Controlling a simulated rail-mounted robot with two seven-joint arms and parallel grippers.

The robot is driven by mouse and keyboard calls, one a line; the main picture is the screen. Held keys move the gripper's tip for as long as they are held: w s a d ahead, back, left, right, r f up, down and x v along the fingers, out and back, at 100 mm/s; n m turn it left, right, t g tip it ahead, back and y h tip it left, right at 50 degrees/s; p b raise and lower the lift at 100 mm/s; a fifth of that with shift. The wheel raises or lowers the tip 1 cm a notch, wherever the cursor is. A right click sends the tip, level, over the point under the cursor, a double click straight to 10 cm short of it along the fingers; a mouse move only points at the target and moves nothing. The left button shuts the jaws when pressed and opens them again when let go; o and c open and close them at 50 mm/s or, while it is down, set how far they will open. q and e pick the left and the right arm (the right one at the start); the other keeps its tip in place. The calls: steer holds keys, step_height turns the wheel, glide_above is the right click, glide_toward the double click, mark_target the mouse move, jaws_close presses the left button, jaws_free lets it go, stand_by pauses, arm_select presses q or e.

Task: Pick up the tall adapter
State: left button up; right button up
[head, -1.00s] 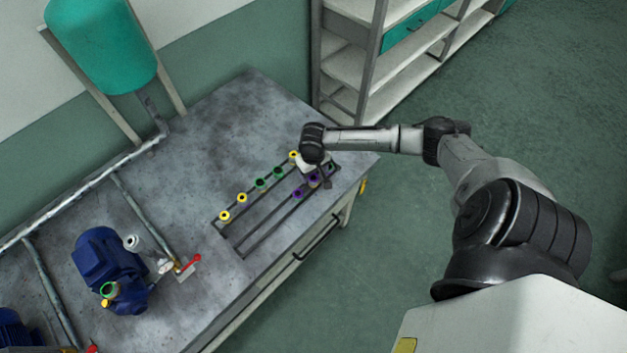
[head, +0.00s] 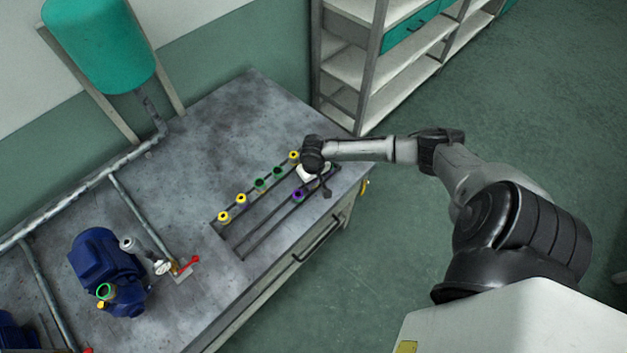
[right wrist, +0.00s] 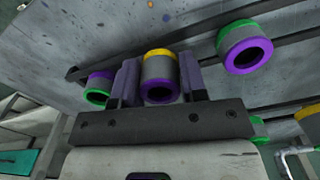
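My right gripper (head: 313,173) is over the far right end of the rack (head: 240,251) in the head view, where its fingertips are hidden. In the right wrist view its two fingers (right wrist: 159,75) stand on either side of a grey adapter (right wrist: 159,68) with a purple near ring and a yellow far ring. The fingers look very close to its sides; whether they press on it I cannot tell. A grey adapter with purple and green rings (right wrist: 245,47) is to the right, and another purple and green one (right wrist: 98,89) is at left. My left gripper is not in view.
Yellow-topped (head: 224,217) and green-topped (head: 260,184) pieces stand in the rack's back row. A purple-topped piece (head: 298,194) stands in the front row. A blue pump (head: 100,258) with pipes and a red-handled valve (head: 190,264) is at left. The table behind the rack is clear.

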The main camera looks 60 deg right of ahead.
steer(key=c, duration=0.5)
steer(key=shift+r, duration=0.15)
